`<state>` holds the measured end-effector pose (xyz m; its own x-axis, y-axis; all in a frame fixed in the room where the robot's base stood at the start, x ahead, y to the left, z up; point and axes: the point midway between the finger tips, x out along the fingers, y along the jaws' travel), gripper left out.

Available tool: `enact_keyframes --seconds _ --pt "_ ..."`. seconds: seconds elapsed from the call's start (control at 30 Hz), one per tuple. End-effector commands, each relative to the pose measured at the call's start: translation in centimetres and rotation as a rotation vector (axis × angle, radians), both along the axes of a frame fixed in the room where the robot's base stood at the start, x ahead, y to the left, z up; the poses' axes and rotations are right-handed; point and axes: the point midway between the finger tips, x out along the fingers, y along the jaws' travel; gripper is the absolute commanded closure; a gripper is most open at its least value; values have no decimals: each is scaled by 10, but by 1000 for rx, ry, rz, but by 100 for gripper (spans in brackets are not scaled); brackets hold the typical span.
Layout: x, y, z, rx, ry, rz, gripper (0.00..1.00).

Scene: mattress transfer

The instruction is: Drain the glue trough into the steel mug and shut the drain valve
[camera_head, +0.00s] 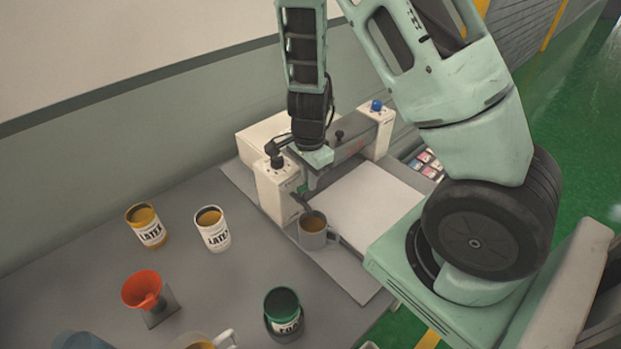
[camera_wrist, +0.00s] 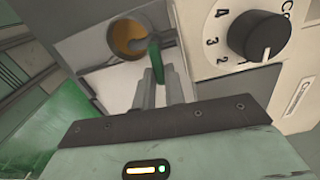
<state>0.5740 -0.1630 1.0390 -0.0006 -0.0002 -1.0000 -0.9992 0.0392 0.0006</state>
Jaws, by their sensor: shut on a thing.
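The steel mug (camera_head: 313,239) stands upright under the dark drain spout (camera_head: 300,202) of the gluing machine. Amber glue shows inside the mug, also in the wrist view (camera_wrist: 128,37). The glue trough (camera_head: 345,150) spans between the machine's two cream end blocks; its inside is hidden from me. My gripper (camera_wrist: 163,88) is beside the left end block, shut on the green drain valve handle (camera_wrist: 155,58). In the head view the fingertips are mostly hidden by the arm. I cannot tell whether glue is flowing.
A numbered black dial (camera_wrist: 258,36) sits close to my fingers. A yellow can (camera_head: 150,232), a white can (camera_head: 215,235), a green can (camera_head: 284,318) and an orange funnel (camera_head: 143,290) stand on the grey table (camera_head: 80,280). A white sheet (camera_head: 365,205) lies right of the mug.

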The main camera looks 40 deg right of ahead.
Motion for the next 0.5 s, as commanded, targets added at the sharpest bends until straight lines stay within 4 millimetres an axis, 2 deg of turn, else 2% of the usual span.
enact_keyframes --seconds 0.1,0.37,0.4,0.47,0.5 --pt "3 0 0 1 -1 80 100" --pt "3 0 1 1 -1 91 100" --pt "3 0 1 1 -1 91 83" --pt "3 0 1 1 -1 91 66" --pt "3 0 1 1 -1 91 66"
